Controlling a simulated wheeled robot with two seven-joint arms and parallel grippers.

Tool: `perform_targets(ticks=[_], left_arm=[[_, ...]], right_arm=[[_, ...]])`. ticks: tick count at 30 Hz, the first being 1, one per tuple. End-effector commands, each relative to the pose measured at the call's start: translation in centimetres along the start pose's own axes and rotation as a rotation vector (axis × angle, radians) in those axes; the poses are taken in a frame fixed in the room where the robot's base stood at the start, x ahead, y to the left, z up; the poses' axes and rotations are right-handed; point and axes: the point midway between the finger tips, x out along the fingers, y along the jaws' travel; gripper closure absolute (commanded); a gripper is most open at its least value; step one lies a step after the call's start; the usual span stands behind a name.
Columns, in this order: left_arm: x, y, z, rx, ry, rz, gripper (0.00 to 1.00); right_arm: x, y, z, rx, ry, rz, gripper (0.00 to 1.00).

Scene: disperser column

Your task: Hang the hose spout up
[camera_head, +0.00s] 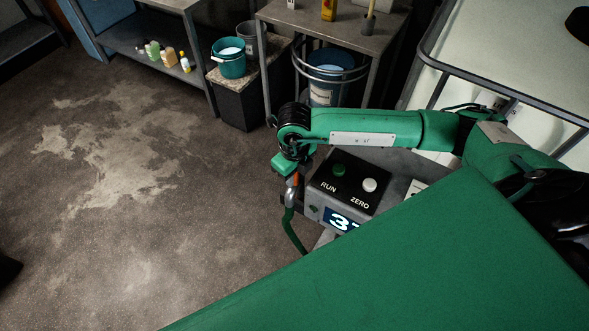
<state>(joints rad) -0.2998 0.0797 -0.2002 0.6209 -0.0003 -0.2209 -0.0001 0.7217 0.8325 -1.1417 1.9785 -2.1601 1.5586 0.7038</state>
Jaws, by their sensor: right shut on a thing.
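The hose spout (292,192) is a small metal piece with an orange part, left of the grey control box. A green hose (289,232) hangs from it and curves down to the right, where its lower end is hidden. My right gripper (290,177) points down and is shut on the spout, with its fingertips hard to make out. The control box (345,190) has a green RUN button, a white ZERO button and a partly hidden blue display. No hook or holder for the spout can be made out. My left gripper is not in view.
A teal bucket (230,58) and a grey bucket (252,40) stand on a dark stand at the back. A metal table (325,22) with a blue bucket (330,72) below is behind my right arm. Open floor (130,190) lies to the left.

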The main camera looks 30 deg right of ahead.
Motion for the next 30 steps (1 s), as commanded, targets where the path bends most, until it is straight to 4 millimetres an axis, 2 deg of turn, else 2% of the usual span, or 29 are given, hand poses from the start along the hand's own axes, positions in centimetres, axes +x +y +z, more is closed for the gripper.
perform_targets(ticks=[8, 9, 15, 21, 30], left_arm=[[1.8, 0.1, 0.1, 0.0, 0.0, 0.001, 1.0], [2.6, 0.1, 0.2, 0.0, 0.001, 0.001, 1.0], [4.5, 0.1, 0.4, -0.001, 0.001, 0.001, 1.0], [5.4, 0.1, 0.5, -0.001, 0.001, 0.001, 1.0], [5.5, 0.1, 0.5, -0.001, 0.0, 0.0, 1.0]], right_arm=[[3.4, 0.0, 0.0, 0.0, 0.0, 0.0, 1.0], [4.2, 0.0, 0.0, 0.0, -0.001, 0.001, 1.0], [6.0, 0.0, 0.0, 0.0, -0.001, 0.0, 1.0], [6.9, 0.0, 0.0, -0.001, -0.002, 0.0, 1.0], [7.0, 0.0, 0.0, -0.001, -0.002, 0.0, 1.0]])
